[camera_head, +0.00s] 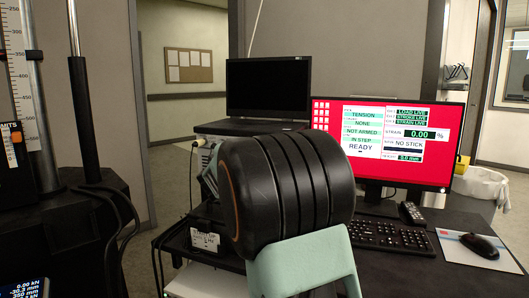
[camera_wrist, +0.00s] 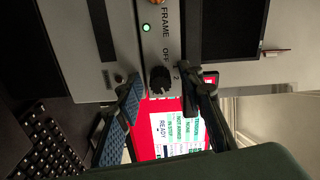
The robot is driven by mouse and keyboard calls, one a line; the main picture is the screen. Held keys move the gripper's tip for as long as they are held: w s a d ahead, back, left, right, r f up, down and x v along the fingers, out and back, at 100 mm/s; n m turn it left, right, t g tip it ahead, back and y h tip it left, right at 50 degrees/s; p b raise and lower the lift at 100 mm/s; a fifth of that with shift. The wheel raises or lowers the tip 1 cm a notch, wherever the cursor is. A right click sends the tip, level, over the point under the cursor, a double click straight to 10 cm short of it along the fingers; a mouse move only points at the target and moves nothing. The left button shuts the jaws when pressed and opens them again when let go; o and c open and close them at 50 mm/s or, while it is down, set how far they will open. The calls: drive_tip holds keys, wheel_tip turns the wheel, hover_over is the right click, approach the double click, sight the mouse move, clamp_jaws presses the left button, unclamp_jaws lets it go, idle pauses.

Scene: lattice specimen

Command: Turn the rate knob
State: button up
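A black ribbed knob (camera_wrist: 160,79) stands out from a grey panel (camera_wrist: 125,45) in the wrist view, beside the markings OFF and 2. I cannot read a rate label, so I cannot tell whether it is the rate knob. My gripper (camera_wrist: 160,82) is open, one fingertip on either side of the knob with gaps between. The left finger has a blue ribbed pad; the right finger looks dark. I cannot tell how far the fingertips are from the panel. In the head view my black arm link hides the knob and the gripper.
A lit green lamp (camera_wrist: 146,28) is on the panel near the word FRAME. A red monitor (camera_head: 438,143) showing READY stands at the right, with a keyboard (camera_head: 392,237) and mouse (camera_head: 481,246) on the desk. A dark screen (camera_head: 268,88) is behind my arm.

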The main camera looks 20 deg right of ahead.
drive_tip(key=v, duration=1.2)
idle(0.3)
